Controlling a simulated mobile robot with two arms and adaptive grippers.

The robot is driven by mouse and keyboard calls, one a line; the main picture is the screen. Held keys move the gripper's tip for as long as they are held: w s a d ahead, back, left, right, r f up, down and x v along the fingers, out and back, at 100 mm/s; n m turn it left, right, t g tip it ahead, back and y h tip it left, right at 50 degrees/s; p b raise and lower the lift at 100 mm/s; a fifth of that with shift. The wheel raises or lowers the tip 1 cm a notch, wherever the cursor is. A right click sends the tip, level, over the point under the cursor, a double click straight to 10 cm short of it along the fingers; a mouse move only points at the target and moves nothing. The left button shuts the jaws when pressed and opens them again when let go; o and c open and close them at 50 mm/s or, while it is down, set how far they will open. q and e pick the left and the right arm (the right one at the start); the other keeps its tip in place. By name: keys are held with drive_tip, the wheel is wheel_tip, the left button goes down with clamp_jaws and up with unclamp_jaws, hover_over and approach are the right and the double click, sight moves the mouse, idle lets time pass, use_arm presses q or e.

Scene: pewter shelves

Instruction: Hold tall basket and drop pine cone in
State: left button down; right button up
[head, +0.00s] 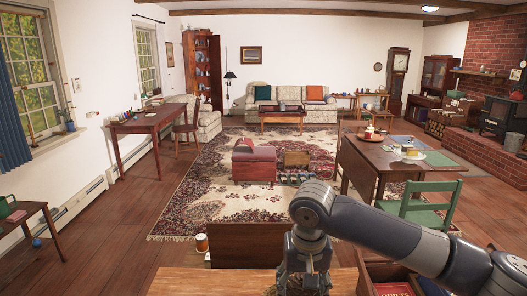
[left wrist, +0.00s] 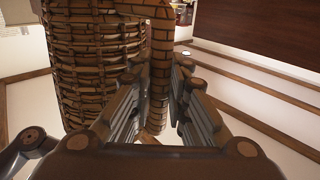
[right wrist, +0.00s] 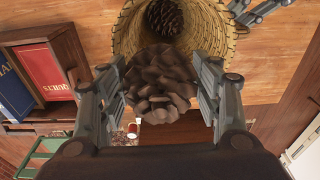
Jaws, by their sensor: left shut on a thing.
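In the left wrist view, the tall woven basket (left wrist: 95,55) stands at the left, and my left gripper (left wrist: 158,100) is shut on its curved handle (left wrist: 160,60). In the right wrist view, the basket's round mouth (right wrist: 126,35) is at the top. A brown pine cone (right wrist: 160,88) sits between the spread fingers of my right gripper (right wrist: 160,75), overlapping the near rim of the basket; whether the fingers press on it is unclear. Another dark pine cone (right wrist: 165,18) shows inside the basket. My left gripper (right wrist: 258,12) also shows beside the basket.
A wooden surface (right wrist: 270,70) lies around the basket. Red and blue books (right wrist: 45,72) stand in a case to the left. In the head view, a dining table (head: 385,158) and green chair (head: 420,205) stand on the right; the patterned rug (head: 185,195) has open room.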

use_arm(q)
drive_tip(key=shift+a+f, duration=0.1)
drive_tip(key=shift+f, duration=0.05)
use_arm(e)
drive_tip(key=shift+o, duration=1.1)
drive_tip(key=r, duration=0.4)
drive_tip(key=s+r, duration=0.1)
drive_tip(key=r, duration=0.7)
drive_tip(key=shift+s, duration=0.25)
use_arm(q)
drive_tip(key=c, duration=1.5)
unclamp_jaws()
drive_tip(key=shift+o, duration=0.2)
